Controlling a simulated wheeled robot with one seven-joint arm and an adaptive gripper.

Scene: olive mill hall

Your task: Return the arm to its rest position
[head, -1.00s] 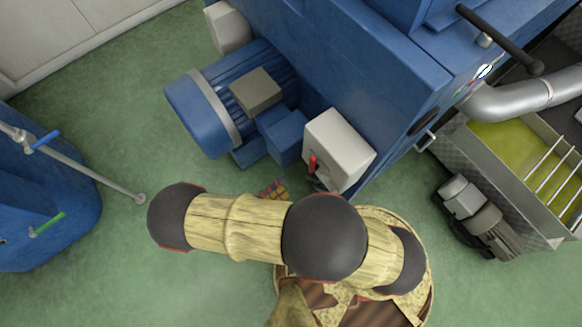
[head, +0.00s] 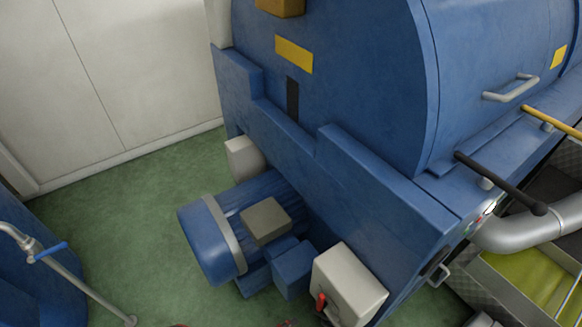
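My gripper is not in view in the head view now. My arm's links, which showed earlier, are out of the picture except for what may be thin dark reddish edges at the bottom rim. Whether the gripper is open or shut, and whether it holds anything, is hidden.
A large blue machine (head: 350,90) fills the middle and right. Its blue motor (head: 212,240) and a white box with a red switch (head: 350,285) stand low at its near side. A blue tank (head: 30,275) with a pipe is at left. Green floor (head: 130,215) is clear between.

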